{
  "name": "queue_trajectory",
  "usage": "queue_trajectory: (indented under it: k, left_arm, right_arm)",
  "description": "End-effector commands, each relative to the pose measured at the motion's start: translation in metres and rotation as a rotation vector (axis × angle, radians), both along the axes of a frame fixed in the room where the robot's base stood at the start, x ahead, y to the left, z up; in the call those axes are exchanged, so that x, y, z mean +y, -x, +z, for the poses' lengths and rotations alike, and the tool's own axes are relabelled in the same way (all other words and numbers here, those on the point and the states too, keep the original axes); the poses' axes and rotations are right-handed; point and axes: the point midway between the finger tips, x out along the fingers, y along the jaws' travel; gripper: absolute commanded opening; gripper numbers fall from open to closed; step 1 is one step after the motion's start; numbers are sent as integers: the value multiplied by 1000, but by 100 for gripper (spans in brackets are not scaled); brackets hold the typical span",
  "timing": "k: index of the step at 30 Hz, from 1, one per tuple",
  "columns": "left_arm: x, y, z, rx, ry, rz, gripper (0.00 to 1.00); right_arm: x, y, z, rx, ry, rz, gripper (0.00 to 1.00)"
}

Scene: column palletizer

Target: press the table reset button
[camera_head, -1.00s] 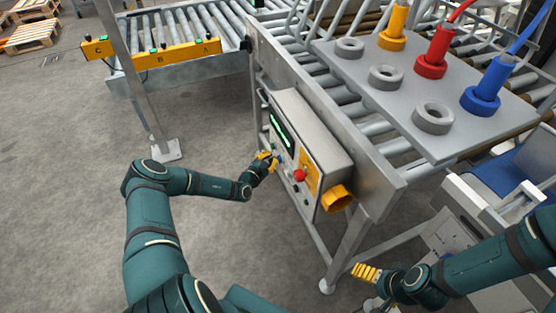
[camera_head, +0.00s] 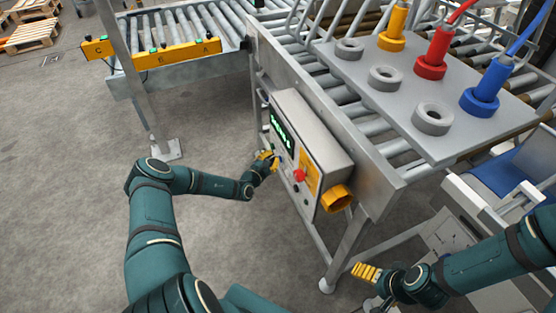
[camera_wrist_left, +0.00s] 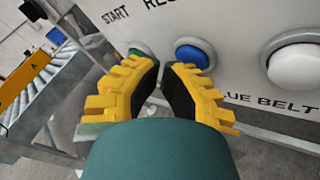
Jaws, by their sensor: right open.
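The control box (camera_head: 318,142) is fixed to the side of the conveyor table. In the left wrist view a green button (camera_wrist_left: 137,47) sits under the label START. A blue button (camera_wrist_left: 195,52) sits to its right, under a label starting with "RE" that is cut off. My left gripper (camera_head: 272,157) is at the box's button face; in the wrist view its yellow fingertips (camera_wrist_left: 163,64) nearly meet, with nothing between them, close below the green and blue buttons. Contact cannot be made out. My right gripper (camera_head: 362,272) is open and empty at lower right.
A white button (camera_wrist_left: 295,60) is right of the blue one, above the label "BLUE BELT". A red button (camera_head: 299,175) and a yellow fitting (camera_head: 336,198) are on the box. A grey plate (camera_head: 455,145) with rings stands above.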

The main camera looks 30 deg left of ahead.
Motion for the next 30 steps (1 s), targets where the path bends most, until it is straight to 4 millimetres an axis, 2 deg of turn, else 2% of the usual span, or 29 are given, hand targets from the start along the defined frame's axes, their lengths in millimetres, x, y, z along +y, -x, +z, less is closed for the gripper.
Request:
queue_trajectory:
  k: [12,24,30]
  left_arm:
    - [11,13,2,-1,0,-1,0]
    - [13,15,1,0,0,0,0]
    - [22,25,1,1,-2,0,0]
  right_arm:
    - [0,0,9,0,0,0,94]
    - [0,0,9,0,0,0,94]
    - [0,0,14,0,0,0,94]
